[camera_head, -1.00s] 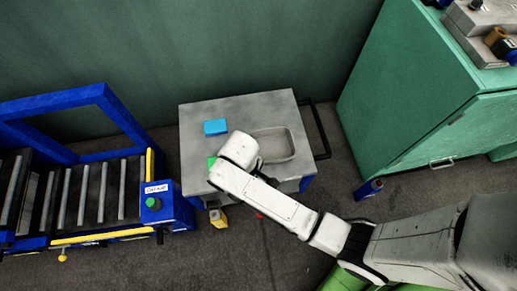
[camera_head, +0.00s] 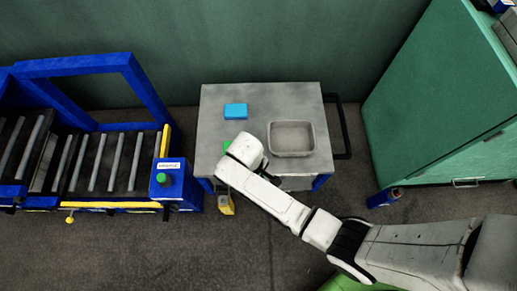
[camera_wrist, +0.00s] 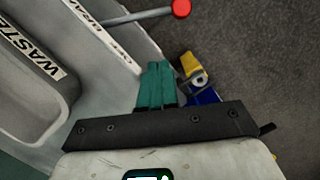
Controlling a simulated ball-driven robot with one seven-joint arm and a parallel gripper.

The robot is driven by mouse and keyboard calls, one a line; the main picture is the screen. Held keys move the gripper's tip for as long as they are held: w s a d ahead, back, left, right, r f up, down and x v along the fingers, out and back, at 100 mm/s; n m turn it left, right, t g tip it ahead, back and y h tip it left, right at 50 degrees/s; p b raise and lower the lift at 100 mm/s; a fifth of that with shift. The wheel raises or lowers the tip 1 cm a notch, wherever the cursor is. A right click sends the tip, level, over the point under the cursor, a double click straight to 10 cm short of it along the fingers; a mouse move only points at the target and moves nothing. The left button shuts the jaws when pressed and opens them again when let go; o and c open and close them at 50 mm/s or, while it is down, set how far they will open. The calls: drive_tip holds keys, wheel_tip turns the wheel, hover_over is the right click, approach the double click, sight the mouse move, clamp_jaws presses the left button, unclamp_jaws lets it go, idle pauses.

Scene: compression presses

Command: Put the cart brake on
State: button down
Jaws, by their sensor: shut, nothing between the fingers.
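The cart (camera_head: 215,105) has a grey top and blue legs, and stands against the green wall. In the wrist view, a grey brake lever (camera_wrist: 140,17) with a red ball knob (camera_wrist: 181,8) sticks out from the cart's side, beside a partly readable label (camera_wrist: 108,38). My gripper (camera_wrist: 160,66) has teal fingers, shut together and empty, pointing along the cart's side. The lever is ahead of the fingertips and apart from them. A yellow caster (camera_wrist: 189,64) is just right of the fingers.
On the cart top are a blue block (camera_head: 235,111), a partly hidden green item (camera_head: 227,145) and a grey bin (camera_head: 291,153). A roller conveyor (camera_head: 95,165) with a blue control box (camera_head: 176,187) stands left. A green cabinet (camera_head: 440,110) stands right.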

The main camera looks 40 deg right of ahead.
drive_tip(key=s+d+f+b, duration=0.1)
drive_tip(key=s+d+f, duration=0.1)
drive_tip(key=s+f, duration=0.2)
drive_tip(key=shift+f, duration=1.35)
drive_tip(key=shift+s, duration=0.2)
drive_tip(key=shift+s+n, duration=0.25)
drive_tip(key=shift+n, duration=0.15)
